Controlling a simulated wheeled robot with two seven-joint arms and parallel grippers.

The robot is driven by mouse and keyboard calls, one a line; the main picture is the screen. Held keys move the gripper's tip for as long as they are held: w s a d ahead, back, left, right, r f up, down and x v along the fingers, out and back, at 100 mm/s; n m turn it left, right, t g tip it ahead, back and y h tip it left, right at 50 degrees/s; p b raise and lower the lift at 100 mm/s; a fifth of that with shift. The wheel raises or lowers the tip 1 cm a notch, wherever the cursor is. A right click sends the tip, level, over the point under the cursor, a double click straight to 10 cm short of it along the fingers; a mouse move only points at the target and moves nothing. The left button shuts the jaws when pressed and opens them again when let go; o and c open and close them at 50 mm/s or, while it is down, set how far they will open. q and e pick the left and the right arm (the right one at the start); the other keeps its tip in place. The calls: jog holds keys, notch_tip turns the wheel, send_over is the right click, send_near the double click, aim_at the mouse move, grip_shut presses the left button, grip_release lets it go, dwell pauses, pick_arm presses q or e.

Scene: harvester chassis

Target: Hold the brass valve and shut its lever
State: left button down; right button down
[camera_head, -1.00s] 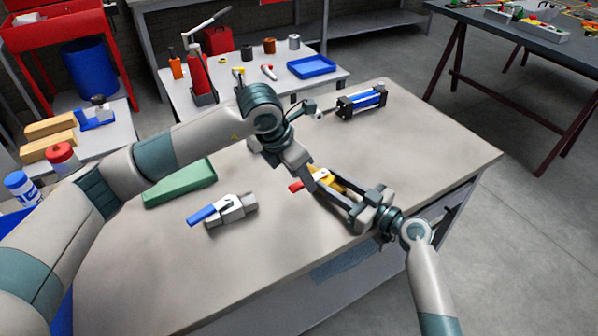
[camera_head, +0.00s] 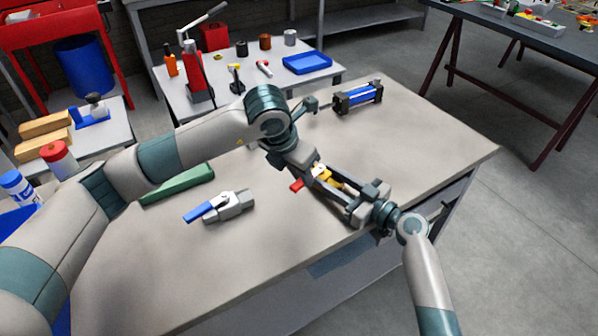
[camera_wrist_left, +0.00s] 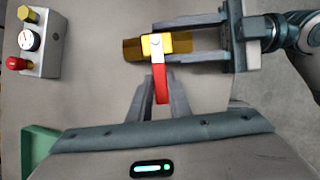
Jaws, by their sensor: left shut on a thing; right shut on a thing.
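The brass valve (camera_wrist_left: 132,48) lies crosswise in the left wrist view, with a yellow hub and a red lever (camera_wrist_left: 160,85). The lever stands across the valve body and points toward my left gripper. My left gripper (camera_wrist_left: 158,88) is shut on the red lever, a finger on each side. My right gripper (camera_wrist_left: 200,40) comes in from the right and is shut on the valve body, its fingers along the body's sides.
A steel valve (camera_head: 237,205) with a blue lever and a green tray (camera_head: 180,184) lie left on the bench (camera_head: 270,265). A blue cylinder (camera_head: 359,97) lies at the back. A gauge block (camera_wrist_left: 40,42) stands beyond the valve in the wrist view. The bench front is clear.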

pick_arm(q)
jog(key=shift+s+d, duration=0.1)
dwell(0.3)
jog(key=c, duration=1.6)
grip_release()
jog(key=shift+o, duration=0.2)
jog(key=v, duration=1.2)
pick_arm(e)
jog(key=c, duration=1.1)
grip_release()
